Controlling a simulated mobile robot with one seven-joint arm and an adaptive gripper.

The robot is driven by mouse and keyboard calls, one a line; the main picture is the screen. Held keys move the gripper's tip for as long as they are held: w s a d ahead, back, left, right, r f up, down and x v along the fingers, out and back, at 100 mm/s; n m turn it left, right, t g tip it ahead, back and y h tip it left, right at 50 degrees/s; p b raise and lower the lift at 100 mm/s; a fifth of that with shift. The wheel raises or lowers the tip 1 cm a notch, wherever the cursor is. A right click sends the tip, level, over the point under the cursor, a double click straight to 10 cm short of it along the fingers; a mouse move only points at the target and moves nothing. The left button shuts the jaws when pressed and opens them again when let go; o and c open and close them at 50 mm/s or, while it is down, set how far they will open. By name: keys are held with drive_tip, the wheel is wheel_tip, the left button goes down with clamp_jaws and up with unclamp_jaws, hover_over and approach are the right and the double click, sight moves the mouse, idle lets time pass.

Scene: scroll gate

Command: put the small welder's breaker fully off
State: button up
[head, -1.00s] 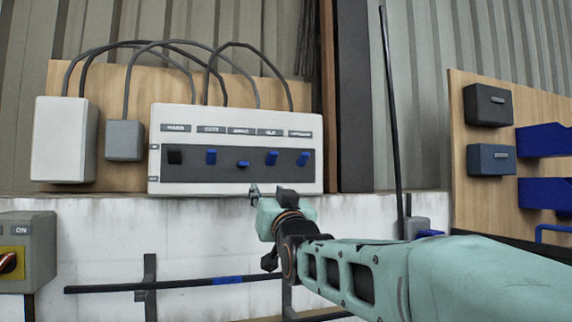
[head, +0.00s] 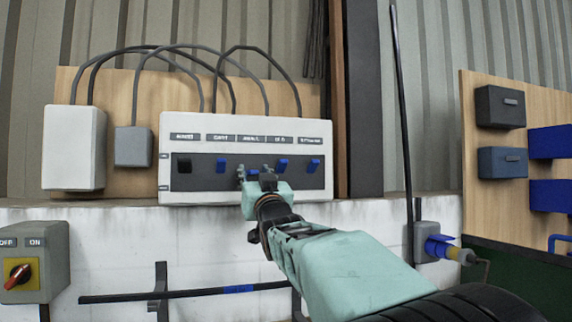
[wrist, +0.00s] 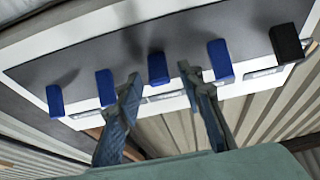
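The white breaker panel (head: 166,150) has a dark strip with one black lever (head: 184,165) and several blue levers in a row. Its labels are too blurred to read surely, so I cannot confirm which is the small welder's. The middle blue lever (wrist: 158,68) sits lower than its neighbours in the earlier head view; it is largely hidden by my gripper in the head view now. My gripper (wrist: 160,82) is open, one fingertip on each side of this lever, with no clear grip. In the head view my gripper (head: 255,177) is in front of the panel's lower middle.
Neighbouring blue levers (wrist: 106,87) and (wrist: 220,60) stand close outside the fingers. A grey box with a red rotary switch (head: 20,275) is at lower left. A black pole (head: 402,120) and a blue plug (head: 438,247) are right of the panel.

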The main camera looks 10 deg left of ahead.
drive_tip(key=shift+x, duration=0.9)
drive_tip(key=shift+c, duration=0.5)
clamp_jaws()
